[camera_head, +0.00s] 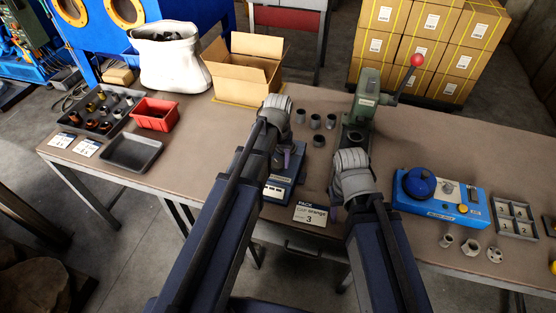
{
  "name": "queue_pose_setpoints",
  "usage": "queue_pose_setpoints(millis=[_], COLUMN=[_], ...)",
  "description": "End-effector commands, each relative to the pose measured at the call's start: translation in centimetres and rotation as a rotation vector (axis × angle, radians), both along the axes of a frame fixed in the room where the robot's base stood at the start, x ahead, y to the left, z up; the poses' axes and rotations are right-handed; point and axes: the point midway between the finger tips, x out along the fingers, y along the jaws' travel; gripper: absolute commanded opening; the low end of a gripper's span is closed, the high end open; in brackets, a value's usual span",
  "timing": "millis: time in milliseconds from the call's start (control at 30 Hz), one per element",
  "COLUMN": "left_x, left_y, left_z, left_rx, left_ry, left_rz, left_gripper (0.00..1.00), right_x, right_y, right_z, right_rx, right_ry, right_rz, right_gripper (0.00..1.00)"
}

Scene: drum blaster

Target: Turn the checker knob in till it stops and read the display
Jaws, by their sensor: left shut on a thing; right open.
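The checker, a small blue-grey box (279,190), stands at the table's front edge, between my two arms. My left arm reaches over it from the left. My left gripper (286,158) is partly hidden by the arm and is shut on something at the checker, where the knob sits. The knob is mostly covered, and I cannot read the display. My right gripper (350,178) is apart from the checker, to its right, and is open. Its fingers are largely hidden behind the grey wrist.
A green press (366,105) with a red-knobbed lever and several dark cups stand behind. A blue device (440,198) with a round top is at right. An open carton (245,70), red bin (154,114) and black tray (132,151) are at left.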

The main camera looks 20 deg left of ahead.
Motion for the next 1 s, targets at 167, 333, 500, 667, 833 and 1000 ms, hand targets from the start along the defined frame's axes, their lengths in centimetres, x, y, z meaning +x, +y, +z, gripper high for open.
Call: queue_pose_setpoints(millis=[167,333,500,667,833,1000], left_x=[-0.04,-0.04,-0.05,-0.05,-0.05,-0.03], left_y=[-0.01,-0.01,-0.01,-0.01,0.00,0.00], left_z=[-0.01,-0.01,-0.01,-0.01,-0.01,-0.01], left_rx=[0.000,0.000,0.000,0.000,0.000,0.000], left_ry=[0.001,0.001,0.001,0.001,0.001,0.000], left_rz=[-0.046,-0.064,-0.067,-0.066,-0.066,-0.065], left_gripper=[0.01,0.01,0.01,0.01,0.70,0.86], right_x=[0.00,0.00,0.00,0.00,0.00,0.00], right_y=[0.00,0.00,0.00,0.00,0.00,0.00], right_z=[-0.01,-0.01,-0.01,-0.01,-0.01,-0.01], right_rx=[0.000,0.000,0.000,0.000,0.000,0.000], right_ry=[0.000,0.000,0.000,0.000,0.000,0.000], right_rz=[0.000,0.000,0.000,0.000,0.000,0.000], right_gripper=[0.50,0.50,0.50,0.50,0.50,0.50])
